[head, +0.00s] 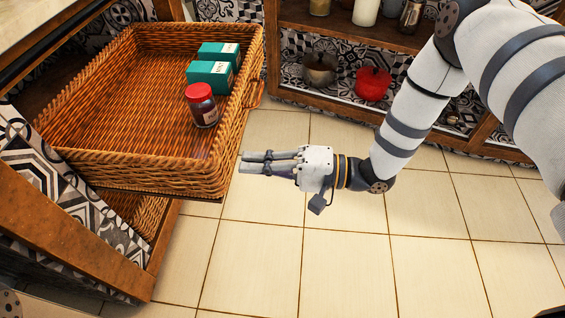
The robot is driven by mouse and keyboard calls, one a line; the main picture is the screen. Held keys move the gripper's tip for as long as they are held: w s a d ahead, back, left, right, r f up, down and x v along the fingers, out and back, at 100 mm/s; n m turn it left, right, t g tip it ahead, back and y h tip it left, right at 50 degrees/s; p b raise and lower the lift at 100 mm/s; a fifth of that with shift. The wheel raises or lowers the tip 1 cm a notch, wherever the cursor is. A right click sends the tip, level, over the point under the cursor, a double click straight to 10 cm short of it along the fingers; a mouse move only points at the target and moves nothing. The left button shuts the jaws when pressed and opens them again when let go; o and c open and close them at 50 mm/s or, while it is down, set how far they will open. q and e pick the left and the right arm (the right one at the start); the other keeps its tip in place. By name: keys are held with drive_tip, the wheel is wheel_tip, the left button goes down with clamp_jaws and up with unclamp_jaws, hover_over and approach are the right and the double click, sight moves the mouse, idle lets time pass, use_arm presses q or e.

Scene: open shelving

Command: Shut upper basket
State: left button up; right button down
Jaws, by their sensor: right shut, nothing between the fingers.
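The upper basket (140,172) is a woven wicker drawer, pulled out of the wooden cabinet at the left. It holds two teal boxes (209,75) and a red-lidded jar (201,105) near its right side. A wicker handle (256,94) sticks out on its right-hand front wall. My right gripper (256,162) is shut and empty, its fingers pointing left towards the basket's near right corner. It appears just beside that corner; whether it touches I cannot tell. My left gripper is not in view.
A lower basket (137,215) sits partly hidden beneath the upper one. Across the tiled floor (345,260), open shelving holds a red pot (372,83) and a metal pot (319,68). The floor in front is clear.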

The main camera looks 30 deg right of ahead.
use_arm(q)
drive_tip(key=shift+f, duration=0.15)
use_arm(e)
drive_tip(key=shift+x, duration=2.25)
